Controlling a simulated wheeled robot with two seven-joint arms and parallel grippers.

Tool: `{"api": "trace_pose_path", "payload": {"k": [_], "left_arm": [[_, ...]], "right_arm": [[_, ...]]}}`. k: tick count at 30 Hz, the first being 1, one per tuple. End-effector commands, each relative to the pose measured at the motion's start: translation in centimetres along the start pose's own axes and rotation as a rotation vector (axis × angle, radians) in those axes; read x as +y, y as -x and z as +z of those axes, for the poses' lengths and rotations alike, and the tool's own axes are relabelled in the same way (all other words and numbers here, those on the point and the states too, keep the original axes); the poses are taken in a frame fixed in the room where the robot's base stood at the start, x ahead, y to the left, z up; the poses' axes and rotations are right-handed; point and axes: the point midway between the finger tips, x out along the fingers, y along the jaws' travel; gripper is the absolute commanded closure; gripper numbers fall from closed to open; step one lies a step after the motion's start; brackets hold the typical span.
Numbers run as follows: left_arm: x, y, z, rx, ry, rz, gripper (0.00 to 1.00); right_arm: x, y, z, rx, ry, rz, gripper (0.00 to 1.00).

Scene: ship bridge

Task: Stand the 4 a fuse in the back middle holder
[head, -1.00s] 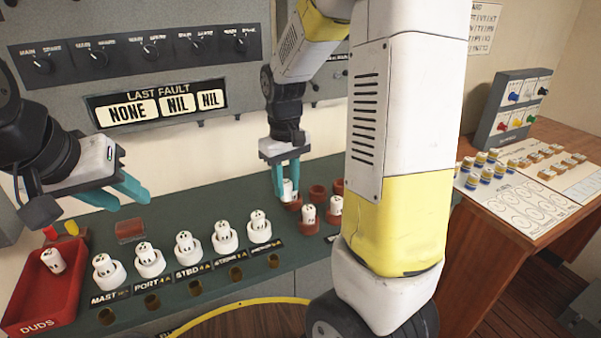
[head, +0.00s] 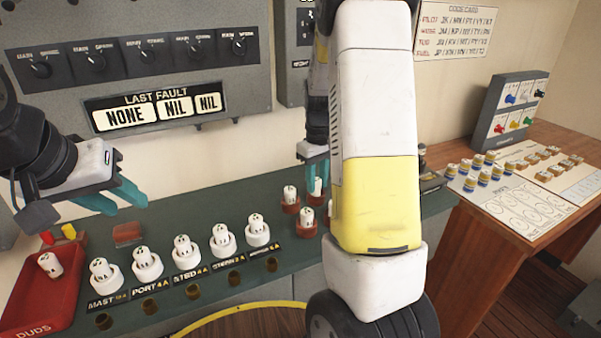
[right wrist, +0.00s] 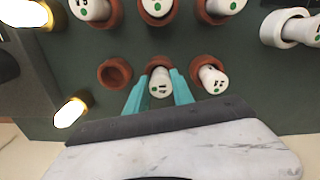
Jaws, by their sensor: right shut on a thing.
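My right gripper (head: 317,172) is shut on a white fuse (right wrist: 160,83) with a green dot on its top. It holds the fuse upright at the back middle holder (right wrist: 156,63), whose brown-red rim shows around it. I cannot tell whether the fuse is fully seated, and its rating is too small to read. The back holder beside it (right wrist: 115,73) is empty in the right wrist view. The back holder on its other side bears a white fuse (head: 289,194). My left gripper (head: 122,197) is open and empty above the bench at the left.
Front-row holders bear fuses (head: 306,216). Several white sockets with fuses (head: 183,248) line the bench, with labels before them. A red DUDS tray (head: 36,297) holds one fuse at the left. My right arm hides part of the bench.

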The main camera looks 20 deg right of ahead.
Motion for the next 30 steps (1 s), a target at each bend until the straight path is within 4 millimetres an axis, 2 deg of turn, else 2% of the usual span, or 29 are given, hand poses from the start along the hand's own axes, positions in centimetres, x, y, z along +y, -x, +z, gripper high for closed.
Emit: {"api": "trace_pose_path", "payload": {"k": [12,13,16,26,30], "left_arm": [[0.0,0.0,0.0,0.000,0.000,0.000,0.64],[0.0,0.0,0.0,0.000,0.000,0.000,0.64],[0.0,0.0,0.0,0.000,0.000,0.000,0.64],[0.0,0.0,0.0,0.000,0.000,0.000,0.64],[0.0,0.0,0.0,0.000,0.000,0.000,0.64]], "right_arm": [[0.0,-0.6,0.0,0.001,0.000,0.001,1.00],[0.0,-0.6,-0.1,0.001,0.000,0.001,0.68],[0.0,-0.6,0.0,0.001,0.000,0.001,0.50],[0.0,-0.4,-0.1,0.002,0.000,0.001,0.50],[0.0,0.9,-0.1,0.004,0.000,0.002,0.50]]}}
